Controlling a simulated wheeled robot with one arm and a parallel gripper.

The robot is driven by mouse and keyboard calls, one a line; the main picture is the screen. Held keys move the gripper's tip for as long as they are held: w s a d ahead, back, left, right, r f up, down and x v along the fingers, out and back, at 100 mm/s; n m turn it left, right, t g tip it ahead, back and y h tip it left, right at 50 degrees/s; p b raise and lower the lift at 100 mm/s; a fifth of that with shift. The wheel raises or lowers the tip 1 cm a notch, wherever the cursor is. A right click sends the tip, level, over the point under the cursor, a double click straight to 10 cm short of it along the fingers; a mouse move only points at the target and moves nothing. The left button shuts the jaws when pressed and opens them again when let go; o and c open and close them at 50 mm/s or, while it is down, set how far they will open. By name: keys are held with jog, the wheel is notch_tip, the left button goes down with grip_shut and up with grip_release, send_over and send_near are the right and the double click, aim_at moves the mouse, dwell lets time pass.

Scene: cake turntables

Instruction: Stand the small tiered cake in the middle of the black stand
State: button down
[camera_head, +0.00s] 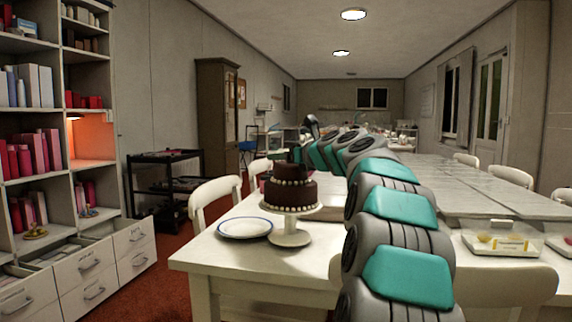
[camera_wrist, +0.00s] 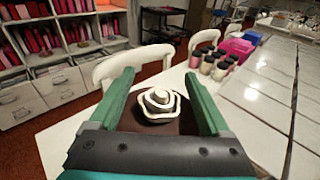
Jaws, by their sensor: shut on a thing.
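In the wrist view, my gripper (camera_wrist: 158,76) has its two green fingers on either side of a brown cake (camera_wrist: 160,125) topped with a white cream swirl. I take it as the small tiered cake, held between the fingers; its lower part is hidden by my gripper. In the head view, a chocolate tiered cake (camera_head: 290,193) with white pearl borders sits on a white pedestal stand (camera_head: 290,238). My arm reaches past its right side, and my fingers are not clear there. I cannot tell whether both views show the same cake. I see no black stand.
A blue-rimmed white plate (camera_head: 245,228) lies left of the pedestal on the white table. Jars (camera_wrist: 214,66) and a pink box (camera_wrist: 236,50) stand farther along. Clear boxes (camera_head: 500,242) are at the right. Chairs (camera_head: 215,192) line the table's left edge.

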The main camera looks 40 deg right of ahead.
jog(key=shift+f, duration=0.55)
grip_release()
jog(key=shift+s, duration=0.1)
jog(key=s+a+r, duration=0.1)
jog(key=s, duration=1)
jog(key=shift+s+r+p, duration=0.35)
jog(key=shift+p, duration=0.1)
